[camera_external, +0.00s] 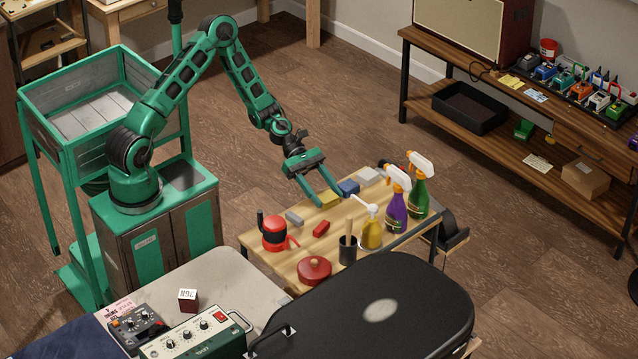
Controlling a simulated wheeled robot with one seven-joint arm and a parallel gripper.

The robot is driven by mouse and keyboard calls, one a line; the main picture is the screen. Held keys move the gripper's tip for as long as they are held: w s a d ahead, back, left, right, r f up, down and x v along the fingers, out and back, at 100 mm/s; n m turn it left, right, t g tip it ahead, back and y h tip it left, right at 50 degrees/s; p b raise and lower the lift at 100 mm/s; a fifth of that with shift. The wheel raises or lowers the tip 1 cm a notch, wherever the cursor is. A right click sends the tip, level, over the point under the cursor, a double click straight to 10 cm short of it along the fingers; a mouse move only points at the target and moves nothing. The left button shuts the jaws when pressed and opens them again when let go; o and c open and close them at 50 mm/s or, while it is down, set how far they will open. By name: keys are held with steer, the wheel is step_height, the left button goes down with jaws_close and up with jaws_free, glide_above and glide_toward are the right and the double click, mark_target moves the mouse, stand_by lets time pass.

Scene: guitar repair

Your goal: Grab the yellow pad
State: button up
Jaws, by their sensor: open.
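The yellow pad (327,200) is a small block lying on the wooden table (273,262), near its back edge. My gripper (328,198) is open, pointing down, with its two green fingers at the yellow pad. The fingertips partly cover the pad. I cannot tell from this view whether they touch it or stand just above it.
Close by on the table are a blue block (348,187), a grey block (294,218), a red block (321,229) and a white block (370,176). Spray bottles (396,212) stand at the right.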

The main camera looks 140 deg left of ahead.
steer(key=shift+x, duration=0.8)
steer(key=c, duration=0.7)
steer(key=shift+r, duration=0.15)
